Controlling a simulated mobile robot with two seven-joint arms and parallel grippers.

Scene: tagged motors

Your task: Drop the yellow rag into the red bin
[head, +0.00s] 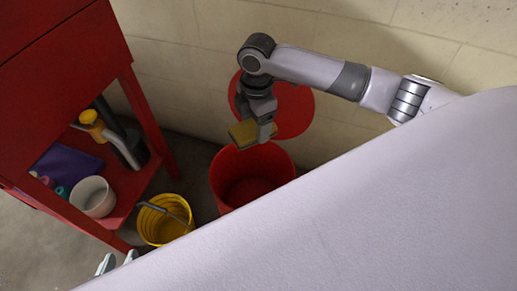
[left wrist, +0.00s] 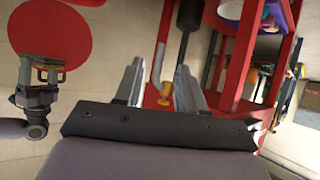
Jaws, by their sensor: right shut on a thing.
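The yellow rag (head: 243,133) is a small folded piece held in my right gripper (head: 262,132), which is shut on it. They hang above the open mouth of the red bin (head: 222,180), apart from its rim. The bin's round red lid (head: 292,108) stands raised behind, against the wall. The left wrist view shows the lid (left wrist: 45,28) and my right gripper (left wrist: 42,82) with the rag at the left. My left gripper (left wrist: 160,85) is open and empty; only its fingertips show at the bottom left of the head view (head: 118,262).
A yellow bucket (head: 152,226) with a handle stands left of the bin. A red shelf unit (head: 135,185) at the left holds a white bowl (head: 92,196), a purple cloth (head: 68,168) and a yellow-capped bottle (head: 91,122). My own pale arm covers the lower right.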

